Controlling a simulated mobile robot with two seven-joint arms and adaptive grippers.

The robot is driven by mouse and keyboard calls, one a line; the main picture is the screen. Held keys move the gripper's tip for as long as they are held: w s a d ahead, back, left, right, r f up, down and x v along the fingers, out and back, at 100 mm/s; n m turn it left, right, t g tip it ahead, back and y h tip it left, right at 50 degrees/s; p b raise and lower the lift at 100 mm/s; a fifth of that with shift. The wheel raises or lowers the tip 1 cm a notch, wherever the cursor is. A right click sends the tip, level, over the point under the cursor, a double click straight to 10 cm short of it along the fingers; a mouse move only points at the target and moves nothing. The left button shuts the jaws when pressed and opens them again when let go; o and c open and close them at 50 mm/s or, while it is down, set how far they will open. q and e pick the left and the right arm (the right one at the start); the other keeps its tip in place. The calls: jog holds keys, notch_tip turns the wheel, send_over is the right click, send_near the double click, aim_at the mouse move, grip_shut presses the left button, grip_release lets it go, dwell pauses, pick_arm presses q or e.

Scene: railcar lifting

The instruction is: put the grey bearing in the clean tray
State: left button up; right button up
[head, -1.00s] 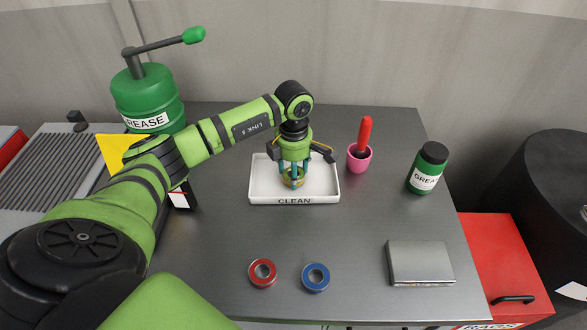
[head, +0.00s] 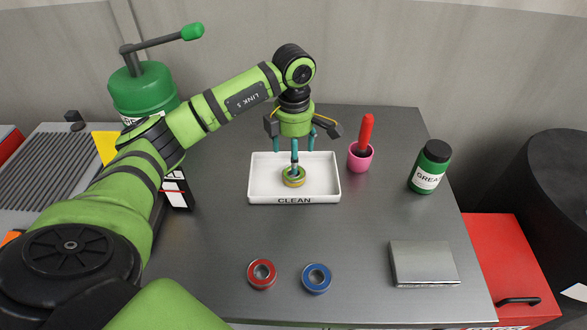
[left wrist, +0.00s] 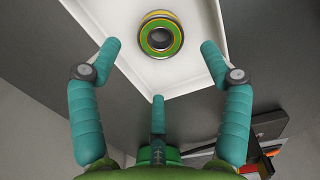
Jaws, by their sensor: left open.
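A bearing with a green face and yellow rim (head: 293,181) lies flat in the white tray marked CLEAN (head: 333,190); in the left wrist view its green ring (left wrist: 145,38) surrounds a dark, open centre. My left gripper (head: 296,151) is open above the tray, its three teal fingers spread and pointing down. In the left wrist view the fingertips (left wrist: 160,62) are apart from the bearing and hold nothing. I see no plainly grey bearing. A red bearing (head: 262,285) and a blue bearing (head: 317,290) lie on the table near its front edge. My right gripper is not in view.
A pink cup (head: 360,163) with a red-handled tool stands right of the tray. A green grease bottle (head: 430,167) and a flat metal box (head: 423,264) are farther right. A green grease drum (head: 145,90) stands back left. The middle of the table (head: 235,235) is clear.

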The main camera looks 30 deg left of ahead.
pick_arm(q)
notch_tip(320, 180, up, 6)
jog(key=shift+f+b, duration=0.15)
jog(key=shift+b, duration=0.35)
